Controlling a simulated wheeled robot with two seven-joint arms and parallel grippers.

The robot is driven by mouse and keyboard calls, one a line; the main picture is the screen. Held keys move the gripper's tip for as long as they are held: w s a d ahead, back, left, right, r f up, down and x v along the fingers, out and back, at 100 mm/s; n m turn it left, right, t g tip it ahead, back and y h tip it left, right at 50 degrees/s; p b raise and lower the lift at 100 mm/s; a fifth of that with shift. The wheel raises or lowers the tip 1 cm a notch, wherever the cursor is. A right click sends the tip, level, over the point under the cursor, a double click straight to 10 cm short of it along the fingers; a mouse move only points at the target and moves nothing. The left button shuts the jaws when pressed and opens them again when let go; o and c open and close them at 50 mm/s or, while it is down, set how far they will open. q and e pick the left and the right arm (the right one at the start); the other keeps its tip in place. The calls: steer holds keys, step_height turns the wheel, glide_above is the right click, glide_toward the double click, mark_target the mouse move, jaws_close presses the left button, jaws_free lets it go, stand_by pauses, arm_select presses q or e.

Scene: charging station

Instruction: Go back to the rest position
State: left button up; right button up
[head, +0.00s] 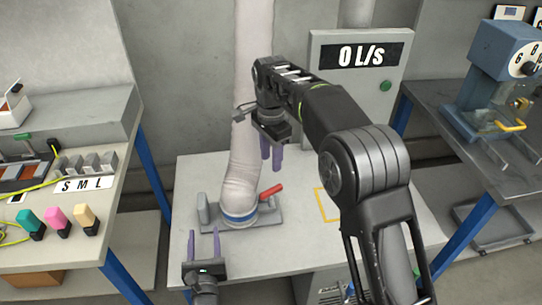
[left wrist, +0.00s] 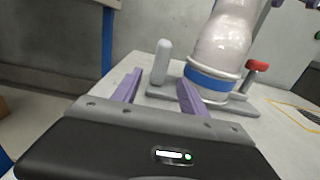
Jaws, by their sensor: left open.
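My left gripper (head: 203,231) is low at the front left edge of the middle table, with its two purple fingers apart and nothing between them. In the left wrist view its fingers (left wrist: 158,78) point toward the pipe base. My right gripper (head: 271,152) hangs at the end of my bent right arm, above the table and just right of the pale pipe. Its purple fingers point down and look close together from this angle; no held thing shows.
The pale pipe (head: 240,175) with a blue band stands on a grey base (head: 267,217) with a red handle (head: 271,191). A display panel (head: 360,75) reads "0 L/s". A side table (head: 60,255) is at left, a blue machine (head: 500,65) at right.

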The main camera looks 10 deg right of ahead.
arm_select(q)
steer(key=shift+s, duration=1.1)
steer(key=shift+r, duration=0.15)
